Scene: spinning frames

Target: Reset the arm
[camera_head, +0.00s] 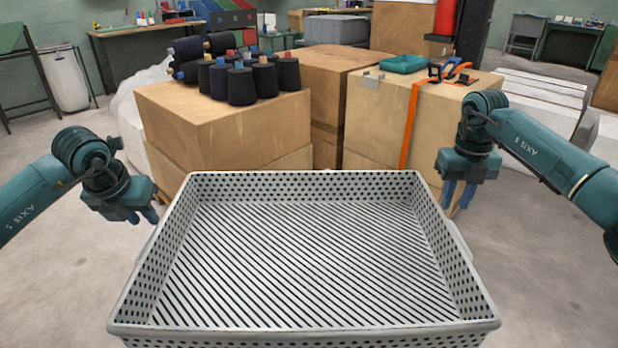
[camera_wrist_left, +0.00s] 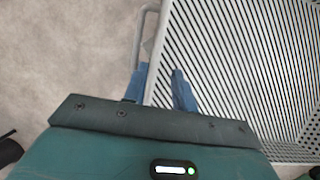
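My left gripper (camera_head: 151,216) hangs at the left side of the white crate, its blue fingers spread a little apart and pointing down. In the left wrist view the two blue fingers (camera_wrist_left: 160,88) stand apart, with the crate's rim and handle seen between and beyond them; nothing is held. My right gripper (camera_head: 457,194) hangs to the right of the crate, fingers pointing down with a gap between them and nothing visible in it. Both grippers are clear of the boxes behind.
An empty white perforated crate (camera_head: 320,326) fills the front middle. Behind it, a cardboard box (camera_head: 215,131) carries several dark yarn cones (camera_head: 241,86). Another box (camera_head: 375,125) holds a green tray (camera_head: 404,63), orange-black clamps and an orange strap (camera_head: 409,128). Bare floor lies on both sides.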

